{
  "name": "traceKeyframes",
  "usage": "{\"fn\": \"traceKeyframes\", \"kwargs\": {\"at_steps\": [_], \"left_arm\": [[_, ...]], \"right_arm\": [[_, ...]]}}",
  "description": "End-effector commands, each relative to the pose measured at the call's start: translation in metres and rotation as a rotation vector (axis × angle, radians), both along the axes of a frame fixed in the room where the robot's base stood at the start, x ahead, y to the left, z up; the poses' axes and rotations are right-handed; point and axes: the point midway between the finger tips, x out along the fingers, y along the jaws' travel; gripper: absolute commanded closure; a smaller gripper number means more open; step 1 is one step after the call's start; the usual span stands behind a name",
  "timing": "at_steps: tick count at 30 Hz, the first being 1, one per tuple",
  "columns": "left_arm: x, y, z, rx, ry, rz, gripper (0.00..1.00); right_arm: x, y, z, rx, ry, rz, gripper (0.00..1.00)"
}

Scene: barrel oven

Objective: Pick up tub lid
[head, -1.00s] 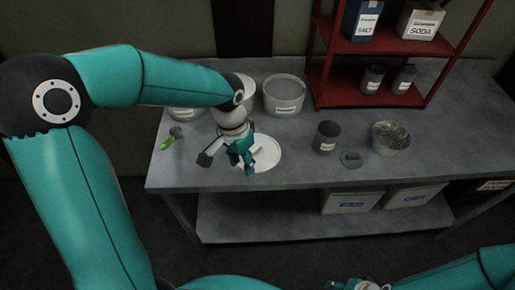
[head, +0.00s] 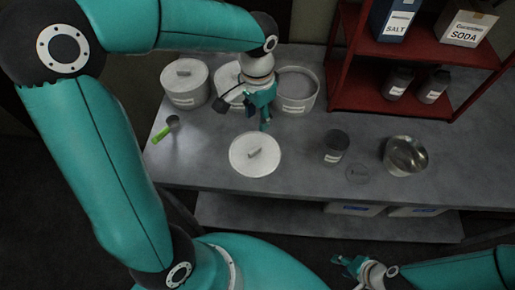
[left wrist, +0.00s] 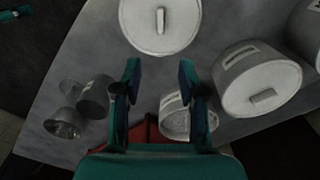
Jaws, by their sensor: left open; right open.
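The tub lid (head: 255,154), a round white disc with a bar handle, lies flat on the grey table, handle up. It also shows at the top of the left wrist view (left wrist: 160,25). My left gripper (head: 265,122) is open and empty, behind the lid in the head view and apart from it. In the left wrist view its fingers (left wrist: 160,82) stand apart, below the lid. The open white tub (head: 297,92) stands just right of the gripper. My right gripper (head: 350,266) is open and empty, low in the head view, in front of the table.
Two lidded tubs stand at the back left, one (head: 185,86) clear and one (head: 229,82) partly behind my gripper. A green-handled scoop (head: 165,130), a dark cup (head: 335,146), a small flat disc (head: 357,174) and a metal bowl (head: 405,156) surround the lid. A red shelf (head: 400,97) stands behind.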

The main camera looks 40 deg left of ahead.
Motion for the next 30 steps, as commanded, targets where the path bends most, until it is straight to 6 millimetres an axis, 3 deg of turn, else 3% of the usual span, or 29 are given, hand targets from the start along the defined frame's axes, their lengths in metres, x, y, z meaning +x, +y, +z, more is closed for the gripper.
{"fn": "traceKeyframes", "kwargs": {"at_steps": [9,20,30], "left_arm": [[-0.005,0.006,-0.068,-0.001,0.008,0.017,0.58],[-0.007,0.006,-0.097,-0.001,0.004,0.019,0.58],[-0.011,0.004,-0.14,-0.001,0.003,0.018,0.58]], "right_arm": [[0.0,0.0,0.002,0.0,-0.001,0.001,0.55],[0.0,0.0,0.005,0.0,-0.001,0.001,0.55],[0.0,0.0,0.01,0.0,-0.001,0.001,0.55]]}}
